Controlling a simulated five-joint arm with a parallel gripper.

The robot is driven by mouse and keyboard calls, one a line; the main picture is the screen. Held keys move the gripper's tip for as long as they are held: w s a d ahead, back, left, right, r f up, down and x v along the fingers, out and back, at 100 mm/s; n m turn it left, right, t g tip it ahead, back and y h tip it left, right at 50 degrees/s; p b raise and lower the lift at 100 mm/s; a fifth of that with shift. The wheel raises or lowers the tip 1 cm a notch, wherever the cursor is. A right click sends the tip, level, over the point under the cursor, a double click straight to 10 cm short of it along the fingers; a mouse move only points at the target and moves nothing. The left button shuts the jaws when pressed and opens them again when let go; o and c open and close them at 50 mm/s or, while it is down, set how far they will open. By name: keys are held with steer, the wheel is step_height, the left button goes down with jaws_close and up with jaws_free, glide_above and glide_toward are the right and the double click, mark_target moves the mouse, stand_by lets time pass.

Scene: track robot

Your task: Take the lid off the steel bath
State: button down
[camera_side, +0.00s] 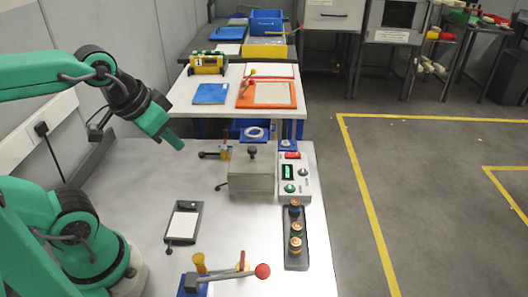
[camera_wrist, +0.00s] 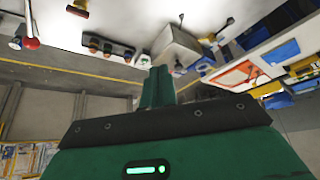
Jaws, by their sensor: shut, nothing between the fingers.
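The steel bath (camera_side: 251,185) is a grey metal box near the right side of the white table in the side view. Its flat lid (camera_side: 268,160) lies on top with a dark knob (camera_side: 253,153) standing up. The bath (camera_wrist: 178,48) also shows in the wrist view, beyond my fingertips and upside down. My gripper (camera_side: 179,144) is shut and empty, in the air to the left of the bath and apart from it. In the wrist view my gripper's green fingers (camera_wrist: 159,70) are together with nothing between them.
A control box (camera_side: 293,178) with a green display stands right beside the bath. A dark rack (camera_side: 296,236) with several round pieces is in front of it. A red-knobbed lever (camera_side: 263,271) is at the table's front. A white pad (camera_side: 183,224) lies front left; table left of the bath is mostly clear.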

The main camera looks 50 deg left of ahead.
steer(key=c, duration=1.1)
jaws_free()
steer(key=shift+o, duration=0.2)
steer(key=shift+w, duration=0.1)
steer(key=g, duration=0.5)
glide_above(251, 148)
steer(key=f, duration=0.5)
steer(key=s+f, duration=0.1)
steer(key=f, duration=0.1)
steer(key=shift+d+f, duration=0.2)
steer(key=shift+f, duration=0.15)
steer(key=shift+w+a+f+g, duration=0.1)
steer(key=shift+w+f+g, duration=0.2)
steer(key=shift+w+f, duration=0.25)
steer(key=shift+f, duration=0.1)
